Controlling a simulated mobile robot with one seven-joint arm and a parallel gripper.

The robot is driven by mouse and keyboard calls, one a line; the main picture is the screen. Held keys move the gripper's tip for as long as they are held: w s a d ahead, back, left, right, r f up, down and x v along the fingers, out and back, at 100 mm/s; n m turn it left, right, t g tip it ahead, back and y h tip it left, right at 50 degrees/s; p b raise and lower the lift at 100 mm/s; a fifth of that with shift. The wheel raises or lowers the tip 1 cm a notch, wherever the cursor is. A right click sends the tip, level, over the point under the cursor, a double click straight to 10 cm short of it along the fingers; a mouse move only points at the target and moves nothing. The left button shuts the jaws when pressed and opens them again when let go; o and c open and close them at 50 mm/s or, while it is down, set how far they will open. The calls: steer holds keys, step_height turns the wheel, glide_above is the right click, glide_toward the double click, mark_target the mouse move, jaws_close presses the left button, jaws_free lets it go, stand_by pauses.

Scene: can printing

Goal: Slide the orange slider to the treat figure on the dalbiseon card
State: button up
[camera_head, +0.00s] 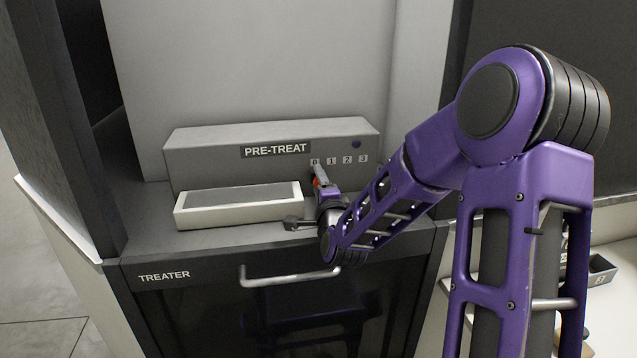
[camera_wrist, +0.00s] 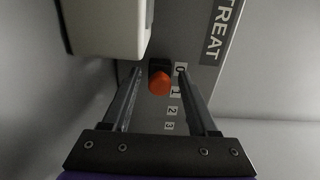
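The orange slider (camera_wrist: 159,83) is a small orange knob on a dark base on the grey PRE-TREAT panel (camera_head: 188,156). Its base is level with the 0 mark in the wrist view. The figures 0, 1, 2 and 3 run along the panel. My gripper (camera_wrist: 159,72) is open, with one finger on each side of the slider and a visible gap to each. In the head view my gripper (camera_head: 318,178) is at the panel below the 0, and a bit of orange shows there. The dalbiseon card is not identifiable in either view.
A white-sided tray (camera_head: 237,214) with a grey top stands left of my gripper, in front of the panel. A dark-fronted TREATER cabinet (camera_head: 200,280) with a bar handle (camera_head: 290,281) is below. A dark box (camera_head: 602,270) sits at far right.

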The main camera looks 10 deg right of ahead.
jaws_close()
steer(key=shift+r, duration=0.1)
stand_by(1.1)
